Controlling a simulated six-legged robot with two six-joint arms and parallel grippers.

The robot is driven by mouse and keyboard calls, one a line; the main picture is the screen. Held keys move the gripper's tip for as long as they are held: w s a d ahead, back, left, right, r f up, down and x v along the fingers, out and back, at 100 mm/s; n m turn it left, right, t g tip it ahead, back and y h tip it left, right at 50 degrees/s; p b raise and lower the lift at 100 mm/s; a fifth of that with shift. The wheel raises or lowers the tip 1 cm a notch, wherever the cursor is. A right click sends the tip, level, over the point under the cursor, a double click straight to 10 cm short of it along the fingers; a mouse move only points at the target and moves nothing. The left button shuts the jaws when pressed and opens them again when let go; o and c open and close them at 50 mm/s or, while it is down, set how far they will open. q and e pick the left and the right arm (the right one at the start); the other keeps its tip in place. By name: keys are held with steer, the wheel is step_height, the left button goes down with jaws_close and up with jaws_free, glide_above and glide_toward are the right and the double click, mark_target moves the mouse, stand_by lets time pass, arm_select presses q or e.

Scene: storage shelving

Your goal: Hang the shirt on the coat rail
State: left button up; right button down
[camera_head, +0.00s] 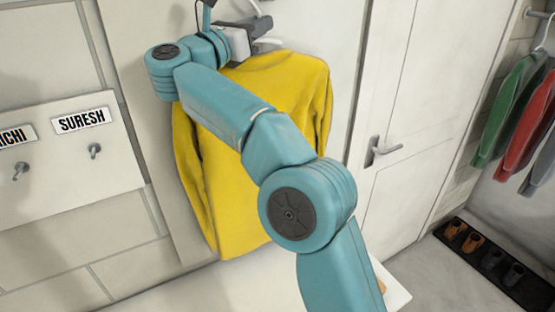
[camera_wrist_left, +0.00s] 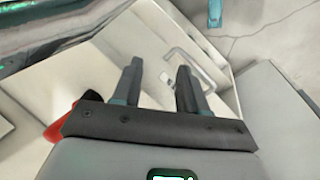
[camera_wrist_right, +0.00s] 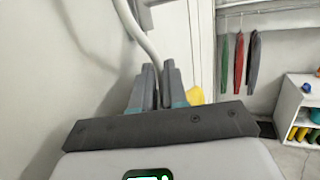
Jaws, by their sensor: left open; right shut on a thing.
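A yellow shirt (camera_head: 285,95) hangs in front of a pale panel in the head view, partly hidden by my right arm. My right gripper (camera_head: 262,27) is above its collar, shut on the white hanger. In the right wrist view the hanger's curved wire (camera_wrist_right: 143,38) runs up from between the closed fingers (camera_wrist_right: 157,82), and a bit of yellow shirt (camera_wrist_right: 195,95) shows behind. The coat rail (camera_head: 536,13) is at the far right. It also shows in the right wrist view (camera_wrist_right: 255,8). My left gripper (camera_wrist_left: 157,75) is open and empty.
Green (camera_head: 512,105), red (camera_head: 526,125) and grey (camera_head: 543,140) garments hang on the rail. A door with a handle (camera_head: 382,150) stands between shirt and rail. Shoes lie on a dark mat (camera_head: 490,262). A white shelf unit (camera_wrist_right: 296,105) with boots is at right.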

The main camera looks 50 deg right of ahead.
steer(key=shift+w+a+r+p, duration=0.15)
steer(key=shift+w+a, duration=0.2)
steer(key=shift+a, duration=0.75)
steer(key=shift+w+a+f+p, duration=0.15)
steer(key=shift+w+a, duration=0.15)
steer(key=shift+a, duration=0.8)
